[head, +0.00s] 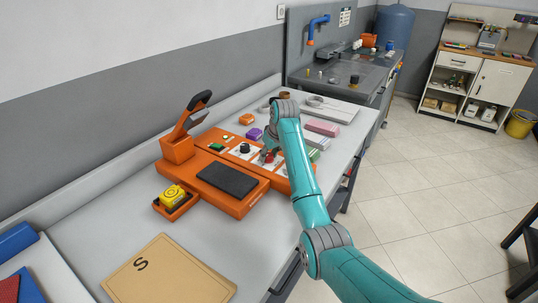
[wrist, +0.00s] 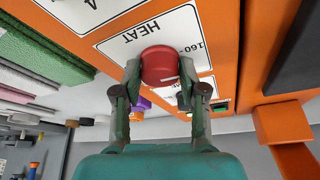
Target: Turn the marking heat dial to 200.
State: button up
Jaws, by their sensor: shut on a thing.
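The orange marking machine (head: 220,212) sits on the worktable. Its red heat dial (wrist: 160,60) is on a white panel lettered HEAT (wrist: 125,38) with "160-" partly showing to the right; the lettering appears inverted in the wrist view. My gripper (wrist: 160,78) is shut on the dial, one finger on each side. A short pale mark shows on the dial's near side, toward the gripper. In the head view the red of the dial (head: 268,157) just shows beside my gripper (head: 273,153). The rest of the scale, including any 200, cannot be read.
A black knob (head: 245,148) is on the machine left of my gripper. An orange post with a dark lever (head: 190,120) rises at its far left. Folded pink and green cloths (head: 322,128) lie behind my arm. A tan board marked S (head: 168,275) lies in front.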

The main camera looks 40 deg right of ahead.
jog(key=m+h, duration=0.1)
jog(key=m, duration=0.2)
jog(key=m+g+h, duration=0.1)
jog(key=m, duration=0.1)
jog(key=shift+a+m, duration=0.2)
jog(key=shift+m, duration=0.2)
jog(key=m+g, duration=0.1)
jog(key=m, duration=0.2)
jog(key=m+h, duration=0.1)
jog(key=m, duration=0.2)
jog(key=shift+w+g+h, duration=0.1)
jog(key=shift+g+h, duration=0.2)
jog(key=shift+g, duration=0.1)
jog(key=m+g, duration=0.1)
jog(key=m, duration=0.2)
jog(key=m+g, duration=0.1)
jog(key=m, duration=0.2)
jog(key=shift+w, duration=0.15)
jog(key=m+g, duration=0.2)
jog(key=m, duration=0.3)
jog(key=shift+f+m, duration=0.1)
jog(key=shift+m, duration=0.4)
jog(key=o, duration=1.1)
jog(key=shift+o, duration=0.2)
jog(key=shift+w, duration=0.1)
